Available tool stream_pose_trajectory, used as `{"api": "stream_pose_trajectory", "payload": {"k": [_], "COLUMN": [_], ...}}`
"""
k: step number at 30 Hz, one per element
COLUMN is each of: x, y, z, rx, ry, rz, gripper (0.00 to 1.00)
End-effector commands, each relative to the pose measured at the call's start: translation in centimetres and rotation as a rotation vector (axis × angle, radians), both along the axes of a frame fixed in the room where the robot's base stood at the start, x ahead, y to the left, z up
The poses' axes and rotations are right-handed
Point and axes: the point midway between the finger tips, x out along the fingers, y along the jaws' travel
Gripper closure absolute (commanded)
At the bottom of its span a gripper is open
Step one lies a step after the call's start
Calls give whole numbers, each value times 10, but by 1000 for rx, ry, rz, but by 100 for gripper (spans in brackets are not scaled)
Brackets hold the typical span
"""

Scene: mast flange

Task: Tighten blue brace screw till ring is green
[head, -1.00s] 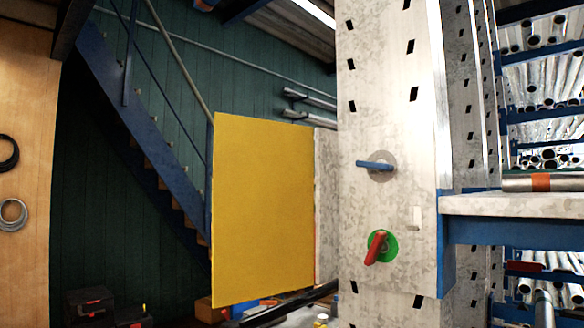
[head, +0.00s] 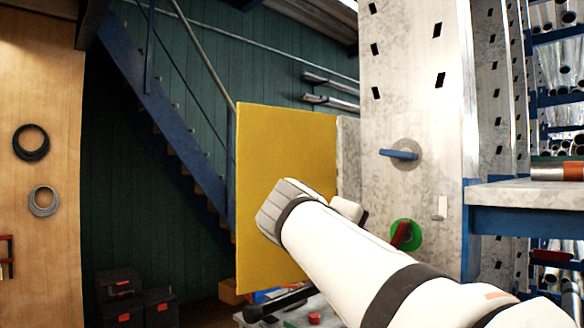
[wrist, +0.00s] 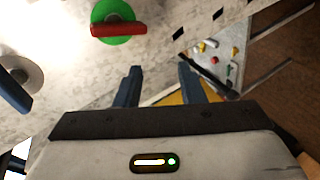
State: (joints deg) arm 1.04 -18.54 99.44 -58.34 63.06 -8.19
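The blue brace screw has a blue bar handle (head: 399,154) on a grey ring (head: 407,148), on the face of the pale metal mast. Below it a red handle (head: 402,236) sits on a green ring (head: 414,228). In the wrist view the blue handle (wrist: 14,92) and its grey ring (wrist: 30,74) are at the left edge, and the red handle (wrist: 118,30) on green is at the top. My gripper (wrist: 160,82) is open and empty, apart from both handles. In the head view my white arm hides its fingers and partly covers the red handle's area.
A yellow panel (head: 262,170) stands left of the mast (head: 400,90), behind my arm. A pale shelf with a blue edge (head: 520,219) juts out at the right. Small items lie on a grey surface (wrist: 228,50).

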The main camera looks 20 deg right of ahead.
Motion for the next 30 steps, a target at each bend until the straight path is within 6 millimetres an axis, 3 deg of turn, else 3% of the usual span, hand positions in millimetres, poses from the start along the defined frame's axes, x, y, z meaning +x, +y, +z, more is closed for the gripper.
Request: {"api": "stream_pose_trajectory", "payload": {"k": [1,3,6,9,14,30], "x": [1,-2,-9,-15,-19,0], "y": [-10,-20,-30,-35,-40,-85], "z": [35,77,123,150,165,166], "rx": [-78,-182,-292,-360,-397,-395], "ry": [-27,-55,-86,-104,-113,-112], "rz": [-26,-64,-116,-150,-172,-173], "gripper": [64,64,64,64,64,64]}}
